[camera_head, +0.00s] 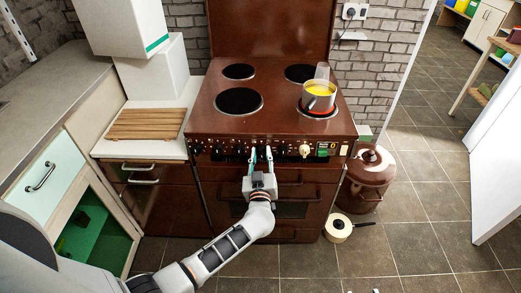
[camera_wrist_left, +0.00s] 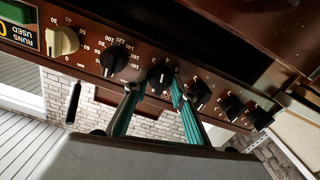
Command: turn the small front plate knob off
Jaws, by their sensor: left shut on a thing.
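The brown stove (camera_head: 290,125) has a row of black knobs along its front panel. My left gripper (camera_head: 262,154) reaches up to this panel. In the left wrist view, a black knob (camera_wrist_left: 160,78) sits between the teal fingers of my left gripper (camera_wrist_left: 154,88), which is shut on it. The knob's exact pointer angle is hard to read. The small front right plate (camera_head: 318,113) glows red under a metal pot (camera_head: 318,95) with yellow contents.
A numbered black knob (camera_wrist_left: 115,60) and a cream knob (camera_wrist_left: 62,41) lie beside the held one. More black knobs (camera_wrist_left: 232,106) lie on its other side. A brown lidded bin (camera_head: 370,180) and a cream pan (camera_head: 338,228) stand on the floor to the right.

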